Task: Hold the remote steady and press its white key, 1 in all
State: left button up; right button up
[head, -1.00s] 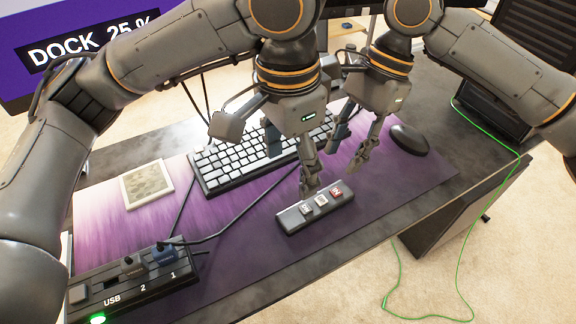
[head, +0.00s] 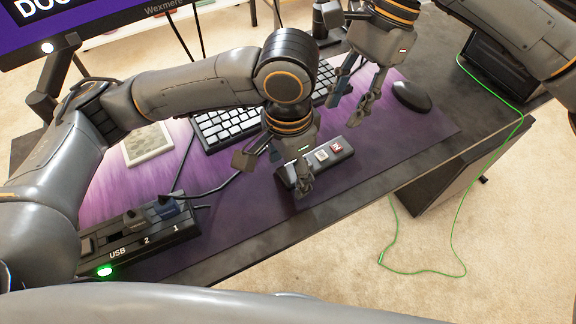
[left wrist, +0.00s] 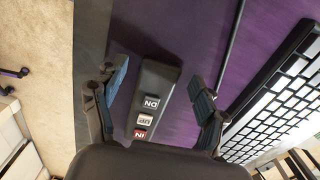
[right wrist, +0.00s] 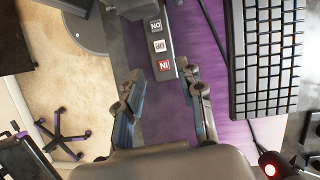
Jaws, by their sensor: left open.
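The dark remote (head: 346,155) lies on the purple desk mat. It has a red IN key (head: 337,148), a white UP key (head: 321,156) and a grey DN key (left wrist: 150,102), which my left finger hides in the head view. My left gripper (head: 272,175) is open and empty, low at the remote's left end. In the left wrist view the remote (left wrist: 158,78) lies between its spread fingers. My right gripper (head: 350,98) is open and empty above the mat, behind the remote. In the right wrist view the remote's keyed end (right wrist: 174,54) shows just beyond its fingertips.
A white-keyed keyboard (head: 222,128) lies behind the remote, and a black mouse (head: 411,96) is at the right. A USB dock (head: 145,243) with plugged cables stands front left. A pale square pad (head: 148,145) lies at left. The mat right of the remote is clear.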

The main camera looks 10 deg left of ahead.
pick_arm(q)
jog(key=shift+f, duration=0.1)
jog(key=c, duration=1.3)
pick_arm(e)
grip_shut()
